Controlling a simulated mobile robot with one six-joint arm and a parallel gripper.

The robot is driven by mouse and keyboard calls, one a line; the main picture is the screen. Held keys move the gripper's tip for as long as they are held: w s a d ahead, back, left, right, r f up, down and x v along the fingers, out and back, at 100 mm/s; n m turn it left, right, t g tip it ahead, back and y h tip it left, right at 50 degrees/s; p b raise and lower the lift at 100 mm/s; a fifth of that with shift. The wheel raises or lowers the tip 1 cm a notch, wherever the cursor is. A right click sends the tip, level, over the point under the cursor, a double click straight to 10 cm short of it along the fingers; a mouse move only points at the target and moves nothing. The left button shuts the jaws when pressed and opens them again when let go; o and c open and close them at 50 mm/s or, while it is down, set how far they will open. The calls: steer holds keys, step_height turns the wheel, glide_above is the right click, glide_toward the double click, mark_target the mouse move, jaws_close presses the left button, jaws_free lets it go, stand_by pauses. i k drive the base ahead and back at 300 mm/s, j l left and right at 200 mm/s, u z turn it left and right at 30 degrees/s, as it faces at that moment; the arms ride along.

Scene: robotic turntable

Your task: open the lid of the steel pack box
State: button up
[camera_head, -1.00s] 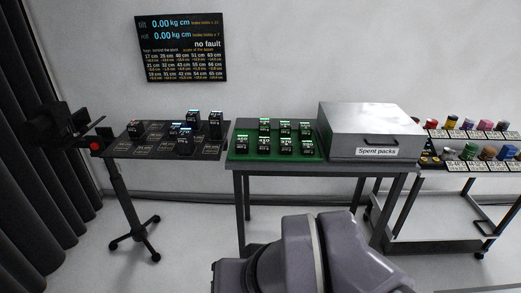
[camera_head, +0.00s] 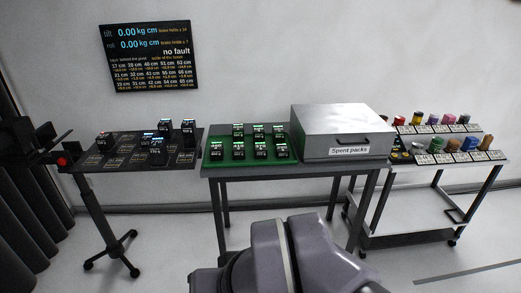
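The steel pack box (camera_head: 342,119) is a grey metal box at the right end of the middle table. Its lid is shut. A dark handle (camera_head: 352,141) is on its front face, above a white label reading "Spent packs" (camera_head: 349,150). Grey-purple links of my arm show at the bottom centre, in front of the table and apart from the box. My gripper is not in view.
A green tray (camera_head: 217,163) with several black packs (camera_head: 239,150) stands left of the box on the same table (camera_head: 290,170). A dark stand (camera_head: 183,171) with packs is farther left. A trolley (camera_head: 405,239) with coloured spools is at the right. The floor in front is clear.

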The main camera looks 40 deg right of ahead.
mark_target(319, 130)
steer(key=z, duration=1.7)
steer(key=i+l, duration=0.15)
steer(key=i, duration=0.45)
steer(key=i+l, duration=0.1)
steer(key=i, duration=0.5)
steer(key=i+l+u, duration=0.1)
steer(key=i, duration=0.5)
